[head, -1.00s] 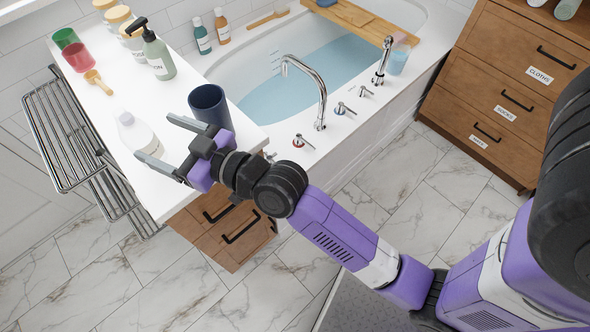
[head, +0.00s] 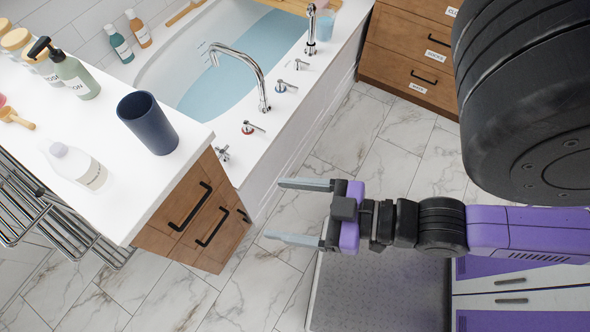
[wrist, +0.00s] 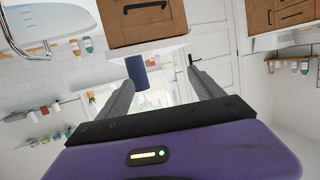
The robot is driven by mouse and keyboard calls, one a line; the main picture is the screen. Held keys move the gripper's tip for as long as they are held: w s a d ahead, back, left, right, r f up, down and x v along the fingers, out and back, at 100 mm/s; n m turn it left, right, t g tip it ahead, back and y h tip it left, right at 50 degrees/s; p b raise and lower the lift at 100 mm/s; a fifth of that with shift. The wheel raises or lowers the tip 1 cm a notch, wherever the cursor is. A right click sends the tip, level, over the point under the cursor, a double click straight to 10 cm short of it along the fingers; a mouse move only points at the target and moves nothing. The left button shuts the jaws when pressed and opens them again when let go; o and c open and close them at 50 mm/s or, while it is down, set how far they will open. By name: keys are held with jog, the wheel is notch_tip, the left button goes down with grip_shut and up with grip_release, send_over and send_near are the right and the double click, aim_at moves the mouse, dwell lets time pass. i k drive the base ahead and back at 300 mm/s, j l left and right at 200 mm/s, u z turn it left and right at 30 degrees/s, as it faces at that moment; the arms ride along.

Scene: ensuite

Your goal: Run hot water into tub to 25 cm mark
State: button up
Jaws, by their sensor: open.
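The white bathtub (head: 163,84) holds blue water (head: 240,65), with small level marks on its inner far wall, too small to read. A chrome spout (head: 245,62) arches over the tub from its near rim. A lever with a red mark (head: 250,128) sits on the rim near the spout, and other chrome levers (head: 283,87) stand along it. Whether water runs from the spout I cannot tell. My gripper (head: 305,212) is open and empty, pointing left above the floor, in front of the tub and apart from the taps. Its fingers also show in the wrist view (wrist: 164,90).
A white counter (head: 115,190) over wooden drawers stands left of my gripper, bearing a dark blue cup (head: 148,122), a white bottle (head: 76,166) and a green pump bottle (head: 75,74). A wooden drawer unit (head: 405,60) stands at the back right. Marble floor (head: 340,140) is clear between.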

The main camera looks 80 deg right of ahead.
aim_at(248, 127)
jog(key=z, duration=1.6)
jog(key=j+u, duration=0.25)
jog(key=u, duration=0.25)
